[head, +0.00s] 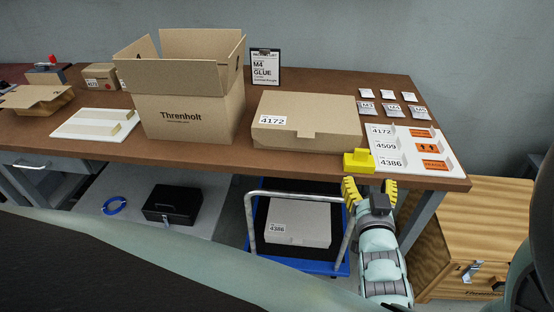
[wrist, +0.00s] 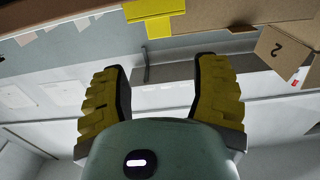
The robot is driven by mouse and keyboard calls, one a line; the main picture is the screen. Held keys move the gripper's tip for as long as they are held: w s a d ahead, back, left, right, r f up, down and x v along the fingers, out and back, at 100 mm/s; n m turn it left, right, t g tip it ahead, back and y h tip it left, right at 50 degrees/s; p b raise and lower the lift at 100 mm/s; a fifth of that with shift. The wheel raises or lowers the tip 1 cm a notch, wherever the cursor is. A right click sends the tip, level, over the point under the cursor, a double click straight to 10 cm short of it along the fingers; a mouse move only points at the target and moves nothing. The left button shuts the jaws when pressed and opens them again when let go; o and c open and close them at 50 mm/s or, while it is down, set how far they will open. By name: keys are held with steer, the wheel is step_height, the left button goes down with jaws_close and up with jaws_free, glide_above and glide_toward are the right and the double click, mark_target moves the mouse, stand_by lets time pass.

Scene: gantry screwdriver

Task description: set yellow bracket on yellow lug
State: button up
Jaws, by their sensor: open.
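A yellow piece (head: 359,161) sits at the front edge of the brown table, just right of the flat box labelled 4172. It has a small raised block on top, and its front face reaches down over the edge. It also shows at the top of the wrist view (wrist: 150,20). I cannot tell whether it is the bracket, the lug or both together; no second yellow piece stands apart from it. My gripper (head: 370,189) is open and empty, just below and in front of the piece, not touching it. Its spread yellow-padded fingers also show in the wrist view (wrist: 160,72).
The flat box (head: 306,122) and an open Threnholt carton (head: 190,115) stand left of the yellow piece. A white label board (head: 430,160) lies to its right. Below the table is a blue-framed cart (head: 262,263) with a 4386 box (head: 297,225). A wooden crate (head: 480,225) stands right.

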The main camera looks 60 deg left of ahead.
steer(key=shift+s+d, duration=0.2)
steer(key=shift+d, duration=0.15)
